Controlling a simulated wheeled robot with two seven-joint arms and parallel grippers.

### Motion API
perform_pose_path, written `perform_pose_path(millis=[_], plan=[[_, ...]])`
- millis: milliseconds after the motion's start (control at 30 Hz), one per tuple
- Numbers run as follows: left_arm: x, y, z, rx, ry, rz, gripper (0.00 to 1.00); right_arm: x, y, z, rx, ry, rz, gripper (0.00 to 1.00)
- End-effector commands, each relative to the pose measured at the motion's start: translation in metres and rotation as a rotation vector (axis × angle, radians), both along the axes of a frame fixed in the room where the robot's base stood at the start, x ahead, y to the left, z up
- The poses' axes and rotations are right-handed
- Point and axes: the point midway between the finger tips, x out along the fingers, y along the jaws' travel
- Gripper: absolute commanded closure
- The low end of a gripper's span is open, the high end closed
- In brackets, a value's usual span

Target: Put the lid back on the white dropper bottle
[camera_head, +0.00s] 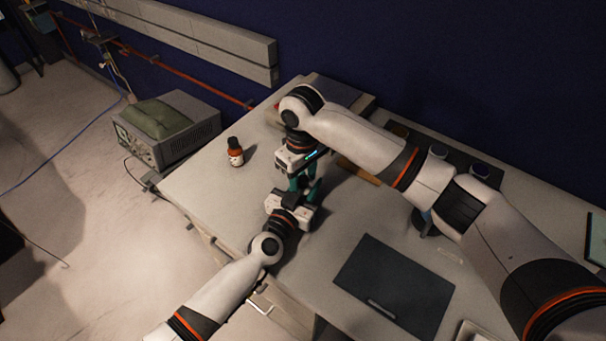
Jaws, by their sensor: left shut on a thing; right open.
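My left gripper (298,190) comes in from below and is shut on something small. The thing in it is hidden by the fingers and the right gripper, so I cannot tell whether it is the white dropper bottle or its lid. My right gripper (306,176) points down from above, open, with its teal fingers close to the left gripper's; whether they touch is unclear. No white dropper bottle or loose lid can be clearly made out.
The pale table (205,182) is clear around the dark bottle. A dark flat panel (394,286) lies at the front right. A tan strip (360,174) lies behind my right arm. A grey instrument (168,130) with a green bag (157,118) stands beyond the table's left edge.

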Motion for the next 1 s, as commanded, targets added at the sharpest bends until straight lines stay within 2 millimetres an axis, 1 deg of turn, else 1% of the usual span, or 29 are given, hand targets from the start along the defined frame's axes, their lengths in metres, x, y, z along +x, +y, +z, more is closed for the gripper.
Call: perform_pose_path(millis=[133, 233, 500, 600, 700, 833, 1000], plan=[[0.0, 0.0, 0.0, 0.0, 0.001, 0.0, 1.0, 0.0, 0.0, 0.006, 0.001, -0.001, 0.0, 0.58], [0.0, 0.0, 0.0, 0.0, 0.001, 0.0, 1.0, 0.001, 0.001, 0.019, 0.003, -0.003, 0.001, 0.58], [0.0, 0.0, 0.0, 0.0, 0.001, 0.0, 1.0, 0.001, 0.001, 0.076, 0.002, -0.004, 0.001, 0.58], [0.0, 0.0, 0.0, 0.0, 0.001, 0.0, 1.0, 0.001, 0.001, 0.094, 0.001, -0.003, 0.0, 0.58], [0.0, 0.0, 0.0, 0.0, 0.001, 0.0, 1.0, 0.001, 0.001, 0.108, 0.001, -0.002, 0.0, 0.58], [0.0, 0.0, 0.0, 0.0, 0.001, 0.0, 1.0, 0.0, 0.001, 0.118, 0.001, -0.001, 0.0, 0.58], [0.0, 0.0, 0.0, 0.0, 0.001, 0.0, 1.0, 0.0, 0.001, 0.12, 0.0, 0.0, 0.001, 0.58]])
